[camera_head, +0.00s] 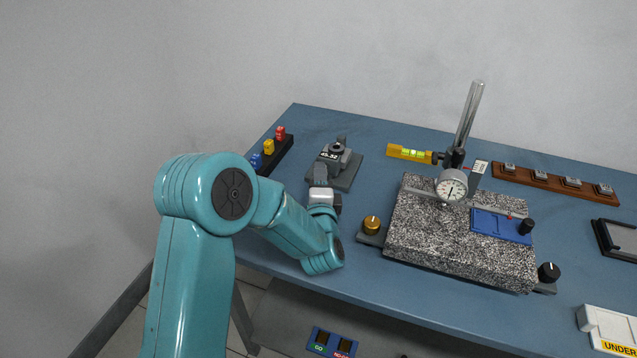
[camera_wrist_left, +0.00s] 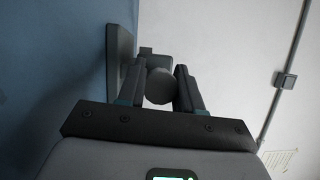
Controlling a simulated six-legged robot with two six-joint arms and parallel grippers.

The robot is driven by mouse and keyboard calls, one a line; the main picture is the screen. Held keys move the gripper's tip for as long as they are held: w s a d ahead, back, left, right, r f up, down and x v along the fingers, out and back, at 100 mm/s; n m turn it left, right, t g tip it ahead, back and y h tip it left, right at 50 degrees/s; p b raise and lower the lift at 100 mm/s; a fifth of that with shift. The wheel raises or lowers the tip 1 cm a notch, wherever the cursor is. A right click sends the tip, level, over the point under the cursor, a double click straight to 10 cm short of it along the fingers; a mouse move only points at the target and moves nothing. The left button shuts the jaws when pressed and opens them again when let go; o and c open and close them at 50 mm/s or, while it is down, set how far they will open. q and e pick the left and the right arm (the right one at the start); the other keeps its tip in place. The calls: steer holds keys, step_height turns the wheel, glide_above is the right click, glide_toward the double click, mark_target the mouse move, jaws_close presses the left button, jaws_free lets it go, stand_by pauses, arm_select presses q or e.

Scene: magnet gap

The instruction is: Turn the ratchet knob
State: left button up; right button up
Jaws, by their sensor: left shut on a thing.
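A grey device with a small display reading about 45.32 (camera_head: 328,156) stands on a dark base plate (camera_head: 347,180) at the back left of the blue table. My left gripper (camera_head: 320,172) reaches it from the front. In the left wrist view, the two dark fingers of my left gripper (camera_wrist_left: 163,90) are on either side of a round grey ratchet knob (camera_wrist_left: 160,84), and are shut on it. In the head view the knob is hidden by the gripper. My right gripper is not in view.
A speckled granite block (camera_head: 440,238) with a dial gauge (camera_head: 452,186) on a post stands to the right, a brass knob (camera_head: 372,223) at its near left. A yellow level (camera_head: 408,153) lies behind. A black rack (camera_head: 284,150) with coloured blocks is left of the device.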

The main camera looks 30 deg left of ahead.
arm_select(q)
steer(key=shift+d+f+m+t+b, duration=0.1)
steer(key=shift+m+t+b, duration=0.35)
steer(key=shift+m, duration=0.45)
steer(key=o, duration=1)
steer(key=shift+d, duration=0.1)
